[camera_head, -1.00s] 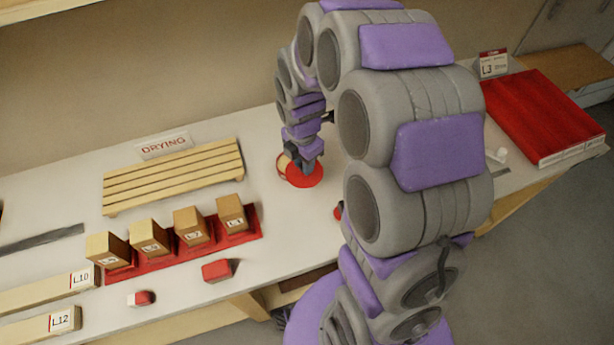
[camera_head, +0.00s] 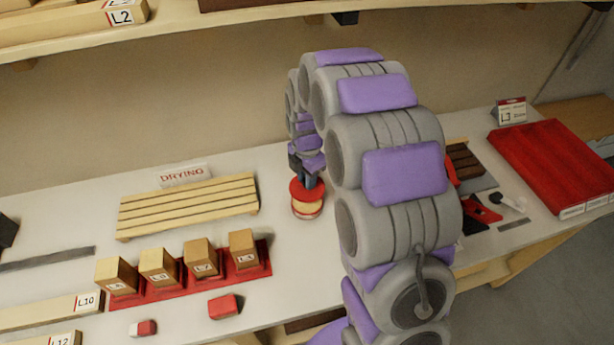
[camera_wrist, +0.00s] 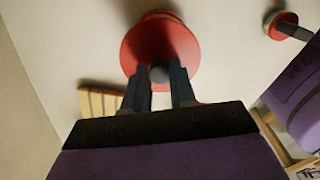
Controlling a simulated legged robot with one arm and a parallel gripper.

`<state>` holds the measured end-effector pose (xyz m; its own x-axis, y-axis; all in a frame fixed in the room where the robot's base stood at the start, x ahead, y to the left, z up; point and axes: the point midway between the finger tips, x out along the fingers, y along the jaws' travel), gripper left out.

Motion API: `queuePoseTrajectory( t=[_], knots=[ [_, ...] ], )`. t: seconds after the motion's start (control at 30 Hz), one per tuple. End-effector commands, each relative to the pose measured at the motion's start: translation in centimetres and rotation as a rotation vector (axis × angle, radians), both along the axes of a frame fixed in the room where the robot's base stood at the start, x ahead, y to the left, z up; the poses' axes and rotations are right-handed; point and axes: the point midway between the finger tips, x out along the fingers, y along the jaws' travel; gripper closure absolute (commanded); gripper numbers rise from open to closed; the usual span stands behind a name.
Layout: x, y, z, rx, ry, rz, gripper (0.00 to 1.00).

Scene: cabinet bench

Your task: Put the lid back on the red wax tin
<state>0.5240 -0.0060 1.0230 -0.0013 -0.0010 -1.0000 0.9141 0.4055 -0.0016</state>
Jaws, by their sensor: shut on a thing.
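My gripper (camera_head: 309,180) is shut on the dark knob of the round red lid (camera_head: 300,191). In the wrist view the two fingers (camera_wrist: 160,70) stand on either side of the knob, and the lid (camera_wrist: 160,38) spreads out beyond them. The red wax tin (camera_head: 307,212) stands on the bench with its pale yellow wax showing. The lid is close above the tin and overlaps its far side in the head view; the wax is visible below the lid. Only a red edge of the tin (camera_wrist: 160,14) shows past the lid in the wrist view. Whether they touch is unclear.
A slatted drying rack (camera_head: 188,205) and a red tray (camera_head: 190,283) with several labelled wooden blocks lie to the left. A red block (camera_head: 225,306) lies in front. A large red slab (camera_head: 560,165) and small tools (camera_head: 508,203) are at right. Bench around the tin is clear.

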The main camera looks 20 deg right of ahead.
Motion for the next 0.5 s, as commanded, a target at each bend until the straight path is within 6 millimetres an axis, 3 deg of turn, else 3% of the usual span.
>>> queuePoseTrajectory(
  t=[0.5],
  knots=[
    [-0.1,0.0,-4.5,0.001,0.003,-0.001,1.00]
  ],
)
